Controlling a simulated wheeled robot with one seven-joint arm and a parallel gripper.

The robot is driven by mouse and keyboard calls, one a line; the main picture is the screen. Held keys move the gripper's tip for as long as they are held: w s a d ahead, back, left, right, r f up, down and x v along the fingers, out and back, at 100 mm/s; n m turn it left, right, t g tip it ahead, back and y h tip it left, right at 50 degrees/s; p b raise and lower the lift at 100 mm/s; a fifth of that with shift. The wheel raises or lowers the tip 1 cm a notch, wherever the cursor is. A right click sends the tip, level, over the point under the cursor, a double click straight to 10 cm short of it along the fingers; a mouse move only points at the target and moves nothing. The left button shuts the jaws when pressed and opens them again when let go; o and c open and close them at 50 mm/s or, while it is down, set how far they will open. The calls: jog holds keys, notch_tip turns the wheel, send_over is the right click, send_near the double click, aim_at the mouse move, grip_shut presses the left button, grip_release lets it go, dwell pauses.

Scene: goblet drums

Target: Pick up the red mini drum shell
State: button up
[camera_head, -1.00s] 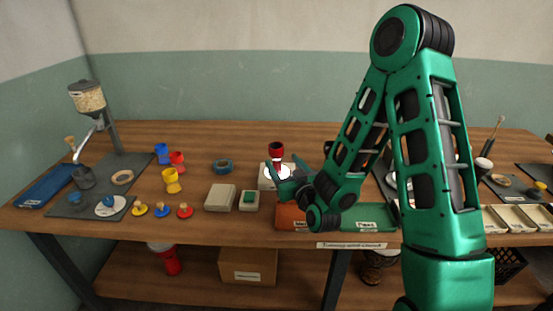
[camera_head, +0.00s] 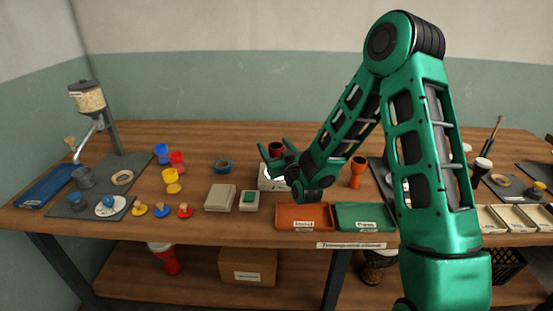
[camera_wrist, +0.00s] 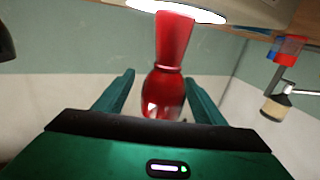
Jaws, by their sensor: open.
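A dark red goblet-shaped drum shell (camera_head: 276,149) stands upright on a small white device near the middle of the table. In the wrist view the glossy red shell (camera_wrist: 166,88) stands between my fingers, its rounded bowl nearer my palm and its narrower part toward a white disc (camera_wrist: 178,10). My gripper (camera_head: 275,150) is open, with one finger on each side of the shell; it also shows in the wrist view (camera_wrist: 159,78). The shell's lower part is hidden in the head view by my gripper.
An orange tray (camera_head: 302,225) and a green tray (camera_head: 365,225) lie in front. An orange goblet (camera_head: 357,172) stands to the right. Blue (camera_head: 161,153), red (camera_head: 177,162) and yellow (camera_head: 172,181) cups stand left.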

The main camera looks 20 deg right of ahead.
jog(key=shift+w, duration=0.6)
jog(key=c, duration=1.3)
jog(key=shift+o, duration=0.2)
